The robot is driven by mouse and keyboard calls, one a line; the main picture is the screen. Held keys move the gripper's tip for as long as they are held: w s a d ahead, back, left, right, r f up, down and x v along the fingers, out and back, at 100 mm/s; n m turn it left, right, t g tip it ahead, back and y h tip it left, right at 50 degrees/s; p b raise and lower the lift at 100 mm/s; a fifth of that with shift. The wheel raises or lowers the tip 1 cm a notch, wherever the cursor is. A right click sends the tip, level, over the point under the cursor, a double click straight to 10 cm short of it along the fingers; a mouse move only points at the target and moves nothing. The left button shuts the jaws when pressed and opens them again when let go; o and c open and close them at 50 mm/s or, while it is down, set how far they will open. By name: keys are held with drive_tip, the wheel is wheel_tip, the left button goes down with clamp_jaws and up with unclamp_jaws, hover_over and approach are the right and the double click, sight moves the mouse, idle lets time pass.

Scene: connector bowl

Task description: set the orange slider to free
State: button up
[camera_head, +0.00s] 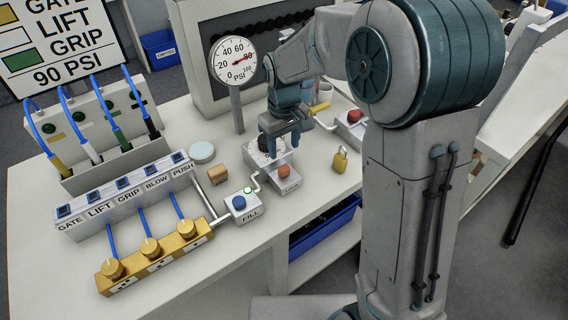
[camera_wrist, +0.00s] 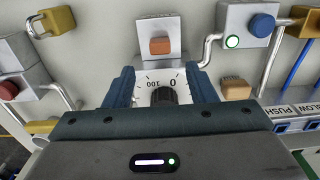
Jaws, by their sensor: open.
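The orange slider (camera_head: 284,170) is a small block on a grey-white housing (camera_head: 287,185) at the middle of the table. In the wrist view the slider (camera_wrist: 160,46) lies just beyond my fingertips, and I cannot read any lock or free marking by it. My gripper (camera_head: 284,137) is open and points down behind the slider in the head view. In the wrist view my gripper's fingers (camera_wrist: 163,88) stand on either side of a black dial knob (camera_wrist: 164,96) with a 0 to 100 scale. Whether they touch it is unclear.
A box with a blue button (camera_head: 239,203) and green light stands left of the slider. A wooden block (camera_head: 218,175), a brass padlock (camera_head: 340,160) and a red-knobbed box (camera_head: 352,120) are nearby. The pressure gauge (camera_head: 233,62) rises behind. Pipes run between the boxes.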

sight(284, 167)
wheel_tip(284, 167, down, 8)
drive_tip(key=shift+f+p, duration=0.15)
drive_tip(key=shift+p, duration=0.2)
